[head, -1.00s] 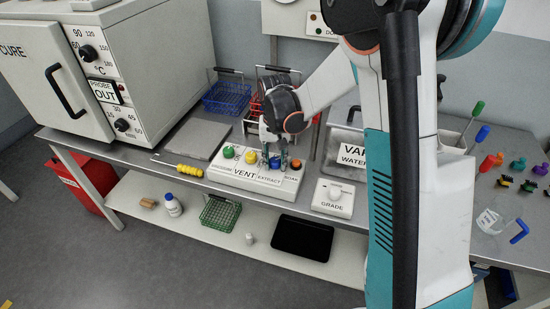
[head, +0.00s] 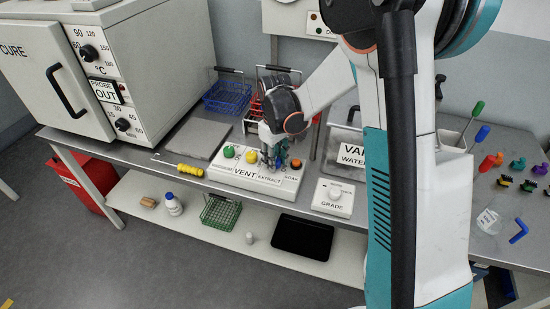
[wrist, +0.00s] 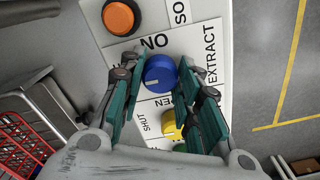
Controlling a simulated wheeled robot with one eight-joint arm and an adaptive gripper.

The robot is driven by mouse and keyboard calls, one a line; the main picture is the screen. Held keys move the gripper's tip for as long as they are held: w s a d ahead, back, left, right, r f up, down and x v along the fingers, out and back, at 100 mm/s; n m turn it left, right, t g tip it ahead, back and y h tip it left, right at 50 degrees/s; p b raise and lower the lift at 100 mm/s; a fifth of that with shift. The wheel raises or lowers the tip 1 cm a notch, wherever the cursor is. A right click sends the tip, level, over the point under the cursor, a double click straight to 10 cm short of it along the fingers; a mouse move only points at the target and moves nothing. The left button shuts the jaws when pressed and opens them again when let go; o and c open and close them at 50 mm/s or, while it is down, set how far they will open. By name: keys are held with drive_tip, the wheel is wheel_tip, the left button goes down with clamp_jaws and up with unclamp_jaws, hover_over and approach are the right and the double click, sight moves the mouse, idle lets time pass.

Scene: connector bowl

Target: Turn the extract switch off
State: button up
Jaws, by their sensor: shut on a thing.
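The white panel (head: 225,172) on the bench carries a row of coloured knobs, with the words VENT and EXTRACT readable. The blue knob (wrist: 159,73) sits beside the word EXTRACT in the wrist view, with ON lettering next to it. My gripper (head: 272,160) points down over the panel, its teal fingers closed on the two sides of the blue knob. In the head view the fingers mostly hide that knob.
An orange knob (head: 296,164) is on one side; yellow (head: 251,157) and green (head: 229,151) knobs are on the other. The GRADE box (head: 333,198) stands to the right. Blue (head: 227,98) and red wire baskets are behind. A yellow-handled tool (head: 190,170) lies left.

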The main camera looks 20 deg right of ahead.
drive_tip(key=shift+n, duration=0.3)
drive_tip(key=o, duration=1.1)
drive_tip(key=shift+c, duration=0.2)
wheel_tip(320, 180, up, 12)
